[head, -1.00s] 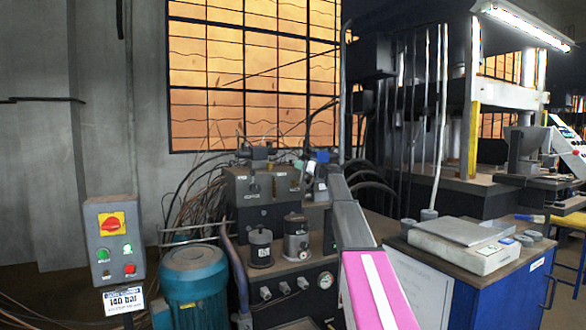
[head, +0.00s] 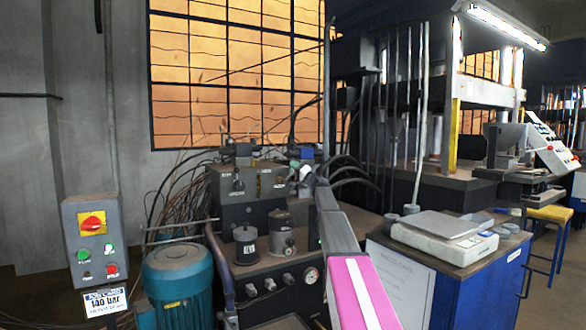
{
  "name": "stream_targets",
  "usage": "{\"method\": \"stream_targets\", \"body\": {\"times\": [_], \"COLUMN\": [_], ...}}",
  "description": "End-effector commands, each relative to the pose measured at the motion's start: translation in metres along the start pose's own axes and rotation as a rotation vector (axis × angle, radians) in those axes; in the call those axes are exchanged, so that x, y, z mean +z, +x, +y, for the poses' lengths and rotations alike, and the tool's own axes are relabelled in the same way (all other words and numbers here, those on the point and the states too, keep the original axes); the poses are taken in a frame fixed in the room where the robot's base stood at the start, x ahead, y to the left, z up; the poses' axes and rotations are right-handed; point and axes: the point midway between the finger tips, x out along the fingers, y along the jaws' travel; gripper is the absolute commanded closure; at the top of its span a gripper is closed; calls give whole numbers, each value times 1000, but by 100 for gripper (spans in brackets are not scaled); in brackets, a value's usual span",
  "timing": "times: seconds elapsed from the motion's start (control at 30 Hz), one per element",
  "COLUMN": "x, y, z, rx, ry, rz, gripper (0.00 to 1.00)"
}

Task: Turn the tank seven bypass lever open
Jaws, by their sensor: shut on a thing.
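My arm reaches from the bottom edge up to the hydraulic unit (head: 240,215), a dark block with valves, knobs and a pressure gauge (head: 311,276). My gripper (head: 304,173) is small at the far end of the arm, at the right side of the valve block. It is shut at a pale and greenish small part there. The bypass lever itself cannot be made out clearly; my arm and gripper hide that spot, so its angle cannot be told. Two grey cylinders, one labelled (head: 247,247), stand in front of the block.
A teal motor (head: 178,285) stands at the lower left, beside a control box (head: 92,240) with a red and yellow switch and a "140 bar" sign (head: 105,300). Cables crowd behind the unit. A blue cabinet (head: 485,290) with a scale-like device (head: 445,238) stands close to my arm's right.

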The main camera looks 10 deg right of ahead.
Motion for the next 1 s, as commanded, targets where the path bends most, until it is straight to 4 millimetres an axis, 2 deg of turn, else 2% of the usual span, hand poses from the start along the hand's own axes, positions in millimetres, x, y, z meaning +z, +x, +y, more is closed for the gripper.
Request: {"method": "stream_targets", "body": {"times": [0.5, 0.53, 0.6, 0.87, 1.0], "x": [0, 0, 0, 0, 2], "y": [-2, -2, -2, -2, -9], "z": [2, 2, 2, 1, 0], "rx": [-1, -1, -1, -1, -1], "ry": [12, 12, 12, 13, 13], "rz": [9, 9, 9, 9, 8], "gripper": [100, 57, 42, 42, 42]}}
